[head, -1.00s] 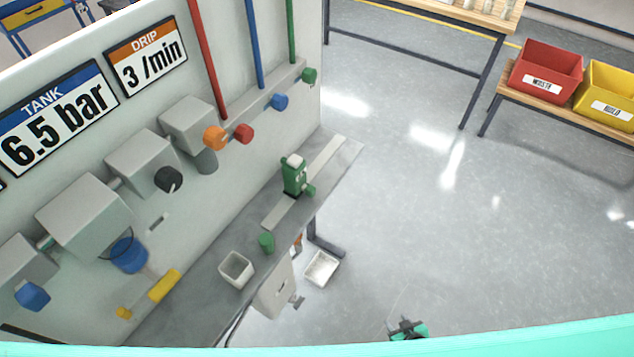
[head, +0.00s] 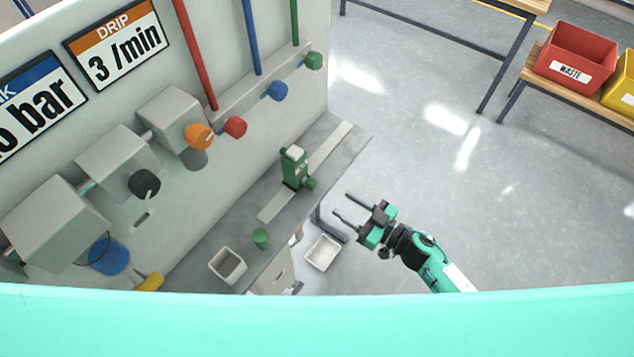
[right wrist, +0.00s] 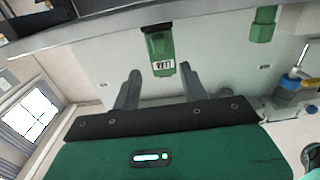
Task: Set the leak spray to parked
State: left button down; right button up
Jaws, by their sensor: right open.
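No part in view carries a readable leak spray label, so I cannot tell for sure which one it is. In the right wrist view, a green block with a small white label (right wrist: 162,48) shows beyond the two spread fingers (right wrist: 159,72). My left gripper is not in view.
A green cup-like piece (head: 261,239) and a white open box (head: 228,266) are on the bench (head: 208,250). A white tray (head: 323,253) is lower down. The panel has an orange knob (head: 199,136), a black knob (head: 144,184) and coloured pipes.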

aim_at(315, 186)
jog(key=p+x, duration=0.1)
jog(key=x, duration=0.9)
jog(key=shift+p, duration=0.4)
grip_shut()
